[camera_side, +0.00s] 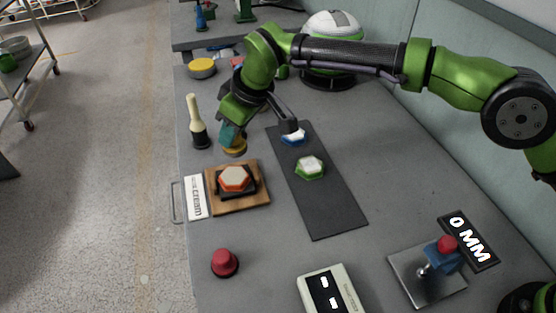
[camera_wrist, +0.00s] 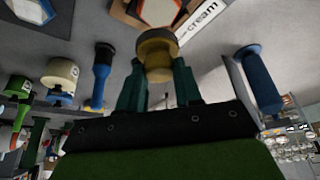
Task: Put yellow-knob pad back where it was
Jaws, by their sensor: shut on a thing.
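My gripper (camera_side: 232,133) is shut on the yellow-knob pad (camera_side: 235,149), holding it above the table just behind the wooden board (camera_side: 255,203). In the wrist view the pad (camera_wrist: 157,38) is between the teal fingers of my gripper (camera_wrist: 158,80), its yellow part gripped and a wider brownish disc beyond. An orange-rimmed hexagonal piece (camera_side: 235,177) sits on a black block on the board, beside a label reading "cream" (camera_side: 194,196). A dark mat (camera_side: 328,210) to the right carries a green-rimmed hexagon (camera_side: 310,167) and a blue-rimmed hexagon (camera_side: 294,137).
A cream-handled tool with a dark base (camera_side: 197,122) stands left of my gripper. A red knob (camera_side: 224,263), a display box (camera_side: 332,289) and a lever on a metal plate (camera_side: 425,285) stand in front. Bare table lies between them.

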